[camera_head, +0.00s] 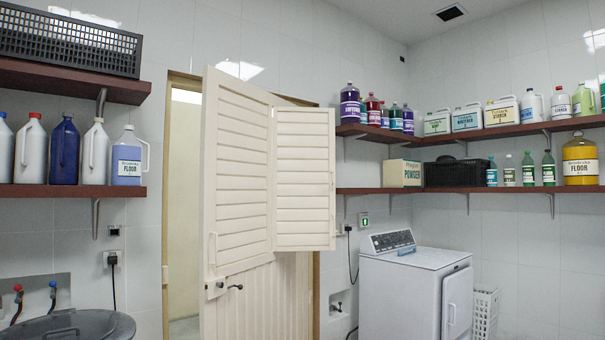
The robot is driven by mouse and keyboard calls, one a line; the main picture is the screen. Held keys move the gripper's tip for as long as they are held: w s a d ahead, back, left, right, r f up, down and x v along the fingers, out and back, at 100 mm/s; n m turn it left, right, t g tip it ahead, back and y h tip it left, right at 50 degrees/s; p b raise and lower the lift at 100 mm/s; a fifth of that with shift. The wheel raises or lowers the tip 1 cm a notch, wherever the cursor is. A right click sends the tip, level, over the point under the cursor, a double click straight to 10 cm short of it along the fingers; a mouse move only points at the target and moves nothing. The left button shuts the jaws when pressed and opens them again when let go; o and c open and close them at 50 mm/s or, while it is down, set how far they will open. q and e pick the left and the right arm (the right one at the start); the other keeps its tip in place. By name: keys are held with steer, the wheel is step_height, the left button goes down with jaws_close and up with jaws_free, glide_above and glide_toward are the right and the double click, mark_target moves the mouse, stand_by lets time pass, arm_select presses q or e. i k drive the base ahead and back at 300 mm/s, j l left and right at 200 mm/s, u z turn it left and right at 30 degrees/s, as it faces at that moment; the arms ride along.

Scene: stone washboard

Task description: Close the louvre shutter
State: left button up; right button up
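The louvre shutter (304,180) is a cream slatted panel on the upper part of a cream wooden door. It stands out at an angle from the door face and reaches past the door's right edge, so it looks open. Slats of the door (240,170) show to its left. The door itself stands ajar, with a bright gap at its left. It has a dark lever handle (235,287) and a pale pull (212,250) near its left edge. Neither of my grippers is in view.
A white washing machine (415,290) stands right of the door, with a white basket (485,312) beside it. Shelves with bottles (470,140) line the right corner. A left shelf (70,190) holds jugs. A dark round tub (70,326) is at lower left.

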mark_target(304, 216)
steer(key=i, duration=4.15)
